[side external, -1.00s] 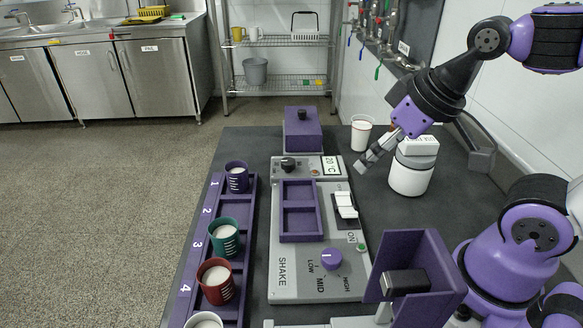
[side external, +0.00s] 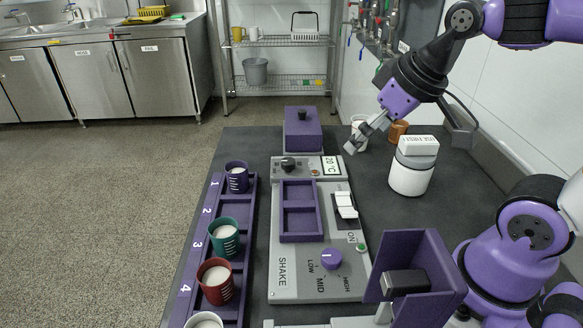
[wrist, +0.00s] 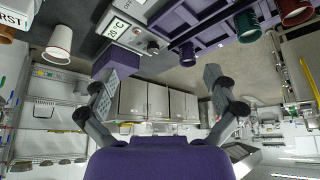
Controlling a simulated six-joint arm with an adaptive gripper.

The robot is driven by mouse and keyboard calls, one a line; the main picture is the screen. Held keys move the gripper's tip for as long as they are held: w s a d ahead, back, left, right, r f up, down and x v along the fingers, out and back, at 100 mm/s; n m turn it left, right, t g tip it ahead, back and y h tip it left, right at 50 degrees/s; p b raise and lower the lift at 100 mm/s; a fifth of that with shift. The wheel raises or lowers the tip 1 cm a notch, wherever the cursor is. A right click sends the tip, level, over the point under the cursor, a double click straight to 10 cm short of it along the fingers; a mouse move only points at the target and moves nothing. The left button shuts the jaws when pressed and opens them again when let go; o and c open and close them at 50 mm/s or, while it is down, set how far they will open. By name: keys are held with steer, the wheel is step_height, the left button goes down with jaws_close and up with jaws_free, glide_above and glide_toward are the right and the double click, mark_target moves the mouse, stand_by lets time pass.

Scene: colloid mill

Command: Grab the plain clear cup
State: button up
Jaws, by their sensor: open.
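No cup is plainly marked out as clear. A whitish cup (side external: 205,321) with pale contents is cut off by the bottom edge of the side view, at the rack's near end. A white cup with a reddish band (wrist: 58,45) stands at the upper left of the wrist view; in the side view it is partly hidden behind my gripper (side external: 355,143). My gripper is raised over the back of the bench. In the wrist view its two fingers (wrist: 160,76) are spread wide with nothing between them.
A purple rack (side external: 252,205) holds purple (side external: 237,177), green (side external: 225,238) and red (side external: 216,281) cups. The shaker (side external: 310,285), a purple lidded box (side external: 303,130), a white jar (side external: 410,178) and an orange-brown cup (side external: 398,131) also stand on the bench.

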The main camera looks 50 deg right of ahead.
steer(key=w+d, duration=0.9)
steer(key=d, duration=0.2)
steer(key=shift+t, duration=0.5)
steer(key=w+d+f, duration=0.1)
steer(key=d+f, duration=0.2)
steer(key=d, duration=0.1)
steer(key=w+d+f, duration=0.1)
steer(key=d+f, duration=0.2)
steer(key=d, duration=0.2)
steer(key=w+d+f, duration=0.1)
steer(key=d+f, duration=0.2)
steer(key=d, duration=0.2)
steer(key=shift+w+d, duration=0.1)
steer(key=shift+d, duration=0.15)
steer(key=x, duration=0.5)
steer(key=shift+w+a+f, duration=0.1)
steer(key=shift+f, duration=0.1)
steer(key=c, duration=1.3)
